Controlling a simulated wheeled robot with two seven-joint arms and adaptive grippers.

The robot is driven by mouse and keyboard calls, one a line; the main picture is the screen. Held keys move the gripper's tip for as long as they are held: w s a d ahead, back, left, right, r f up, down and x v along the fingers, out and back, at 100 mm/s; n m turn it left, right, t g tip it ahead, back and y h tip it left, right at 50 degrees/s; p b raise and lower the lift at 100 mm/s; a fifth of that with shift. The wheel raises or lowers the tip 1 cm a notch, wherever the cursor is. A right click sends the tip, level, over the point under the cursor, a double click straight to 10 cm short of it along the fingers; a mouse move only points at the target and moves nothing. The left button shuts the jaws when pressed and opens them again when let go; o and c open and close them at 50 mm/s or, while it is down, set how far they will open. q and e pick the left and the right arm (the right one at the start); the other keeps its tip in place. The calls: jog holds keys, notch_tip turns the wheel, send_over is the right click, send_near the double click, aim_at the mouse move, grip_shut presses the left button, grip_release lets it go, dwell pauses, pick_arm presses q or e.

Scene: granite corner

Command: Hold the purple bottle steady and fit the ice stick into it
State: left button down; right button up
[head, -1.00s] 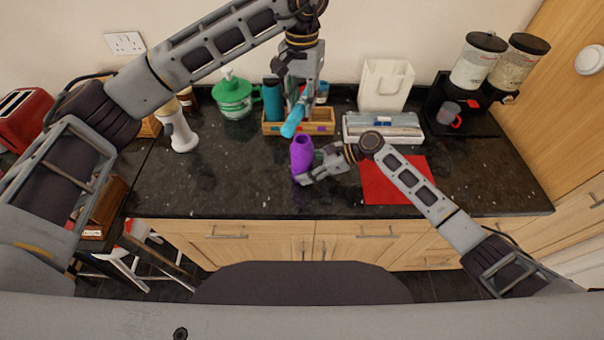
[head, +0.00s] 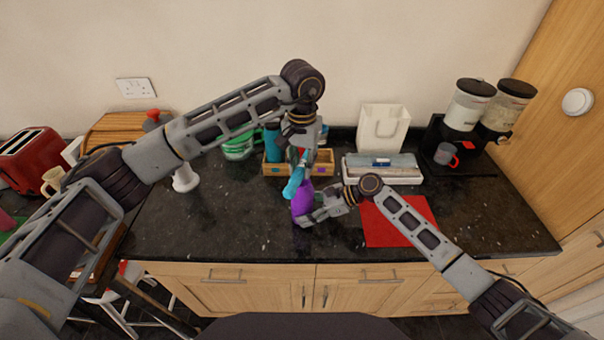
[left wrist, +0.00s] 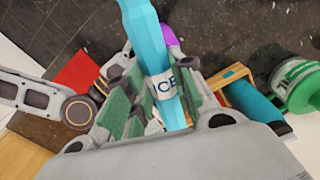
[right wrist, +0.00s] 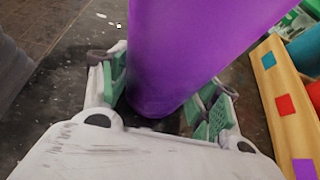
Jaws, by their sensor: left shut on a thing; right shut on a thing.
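The purple bottle (head: 302,205) stands roughly upright over the counter, with my right gripper (head: 312,212) shut around it from the right. In the right wrist view the bottle (right wrist: 185,50) sits between the green pads of that gripper (right wrist: 163,105). My left gripper (head: 301,158) is above the bottle, shut on the light blue ice stick (head: 293,184). In the left wrist view the stick (left wrist: 150,45) carries an "ICE" label and hides most of the bottle (left wrist: 169,35). The stick slants down across the bottle's upper left; I cannot tell whether its tip is inside or in front.
A wooden box (head: 321,168) with coloured squares is just behind the grippers. A red mat (head: 385,232) lies to the right, with a white tray (head: 405,178) and white bag (head: 384,128) behind. The counter's front left is clear.

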aim_at(302, 173)
pick_arm(q)
jog(key=shift+f, duration=0.1)
jog(key=shift+f, duration=1.8)
jog(key=c, duration=1.2)
grip_release()
jog(key=shift+r, duration=0.15)
jog(key=shift+r, duration=5.9)
jog(key=shift+o, duration=0.3)
